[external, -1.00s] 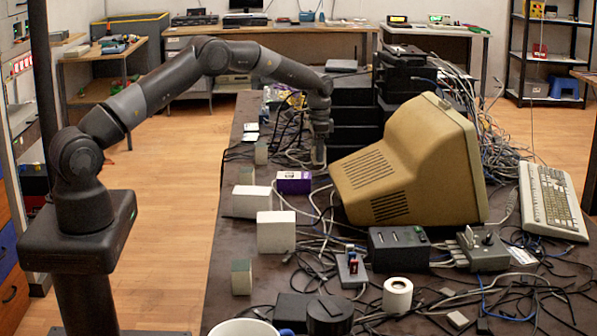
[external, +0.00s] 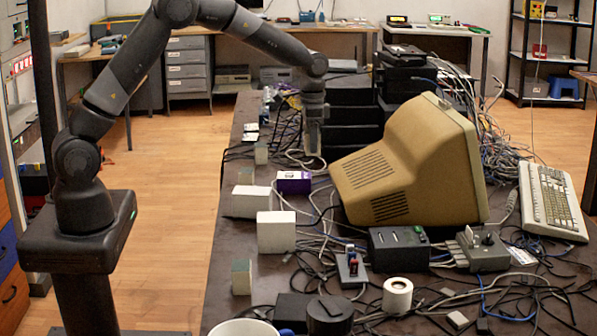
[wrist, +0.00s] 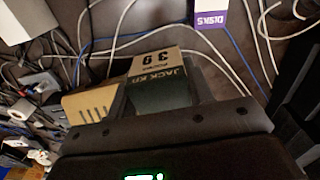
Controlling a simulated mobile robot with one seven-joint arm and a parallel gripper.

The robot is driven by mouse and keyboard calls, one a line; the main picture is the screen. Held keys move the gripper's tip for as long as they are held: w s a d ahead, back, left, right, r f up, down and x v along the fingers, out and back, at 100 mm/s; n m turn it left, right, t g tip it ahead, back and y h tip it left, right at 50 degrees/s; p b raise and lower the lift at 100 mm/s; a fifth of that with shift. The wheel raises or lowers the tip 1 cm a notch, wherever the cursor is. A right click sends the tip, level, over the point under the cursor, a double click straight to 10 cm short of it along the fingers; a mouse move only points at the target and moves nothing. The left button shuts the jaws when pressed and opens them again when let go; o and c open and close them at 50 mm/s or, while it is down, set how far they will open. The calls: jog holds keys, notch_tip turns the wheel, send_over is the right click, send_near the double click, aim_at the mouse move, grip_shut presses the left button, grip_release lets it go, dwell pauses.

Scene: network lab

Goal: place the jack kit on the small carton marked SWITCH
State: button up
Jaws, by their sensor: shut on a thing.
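The jack kit (wrist: 160,75) is a small tan and dark green box with "JACK KIT" printed on it. It sits between the fingers of my gripper (wrist: 152,92) in the wrist view. In the external view my gripper (external: 313,138) is shut and points down above the table, left of the old monitor. Two plain white cartons, one (external: 250,202) behind the other (external: 276,232), stand on the table nearer the camera. I cannot read SWITCH on either of them.
A purple and white box (external: 294,182) stands below my gripper; the wrist view shows DISKS on it (wrist: 209,14). The beige monitor (external: 405,170) is close on the right. Loose cables cover much of the dark table. Small green and white boxes (external: 241,277) stand along its left edge.

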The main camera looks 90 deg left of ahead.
jog(key=s+d+r, duration=0.3)
jog(key=s+d, duration=1.5)
jog(key=s, duration=0.1)
send_over(252, 190)
jog(key=shift+m, duration=0.3)
notch_tip(252, 190, down, 7)
jog(key=shift+r, duration=0.2)
jog(key=shift+f, duration=2.05)
jog(key=o, duration=1)
jog(key=shift+f, duration=0.1)
jog(key=shift+o, duration=0.2)
